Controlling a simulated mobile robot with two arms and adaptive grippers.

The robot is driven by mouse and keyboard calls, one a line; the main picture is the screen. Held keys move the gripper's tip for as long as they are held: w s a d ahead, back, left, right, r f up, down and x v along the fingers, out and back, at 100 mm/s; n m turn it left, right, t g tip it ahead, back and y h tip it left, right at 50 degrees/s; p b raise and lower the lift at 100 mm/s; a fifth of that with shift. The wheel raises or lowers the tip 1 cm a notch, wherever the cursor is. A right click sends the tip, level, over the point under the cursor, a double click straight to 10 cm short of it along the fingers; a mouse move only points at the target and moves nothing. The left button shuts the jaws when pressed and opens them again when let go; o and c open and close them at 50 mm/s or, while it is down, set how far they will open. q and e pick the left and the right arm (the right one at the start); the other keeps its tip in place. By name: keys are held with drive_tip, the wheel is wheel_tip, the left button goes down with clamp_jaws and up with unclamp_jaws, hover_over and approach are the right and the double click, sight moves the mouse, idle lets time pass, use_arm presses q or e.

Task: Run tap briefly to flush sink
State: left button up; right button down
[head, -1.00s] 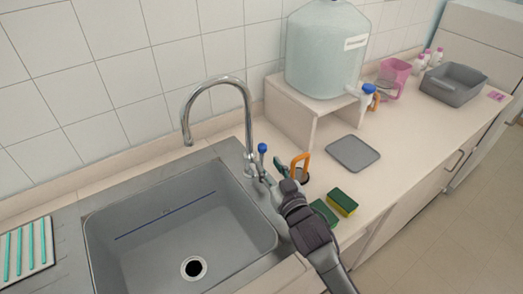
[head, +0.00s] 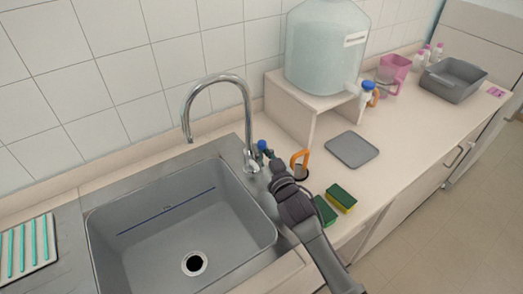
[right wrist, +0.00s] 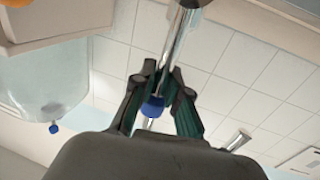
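The tap (head: 249,125) is a chrome gooseneck at the back right of the grey sink (head: 222,190), its spout (head: 187,136) over the basin. No water shows at the spout. The tap's side lever has a blue knob (head: 262,145). My right gripper (head: 269,156) is at this lever, to the right of the tap. In the right wrist view the blue knob (right wrist: 153,106) sits between the narrowed fingers (right wrist: 164,76), which appear closed around the lever. Exact contact is hard to see. My left gripper is not in view.
An orange-handled item (head: 300,160) stands close beside my right gripper. Two green-yellow sponges (head: 341,198) lie right of my arm. A grey mat (head: 352,149) and a large water bottle (head: 322,50) on a stand (head: 300,110) are behind. A slide rack (head: 25,252) is left of the sink.

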idle(0.3)
drive_tip(key=shift+w+d+r+m+p, duration=0.25)
drive_tip(key=shift+w+d+m+p, duration=0.15)
drive_tip(key=shift+m+p, duration=0.35)
drive_tip(key=shift+w+d+f+m+g+p, duration=0.3)
drive_tip(key=shift+d+m, duration=0.25)
drive_tip(key=shift+m, duration=0.3)
drive_tip(key=c, duration=1.2)
unclamp_jaws()
drive_tip(key=shift+s+f, duration=0.1)
drive_tip(key=shift+s, duration=0.05)
drive_tip(key=v, duration=1.2)
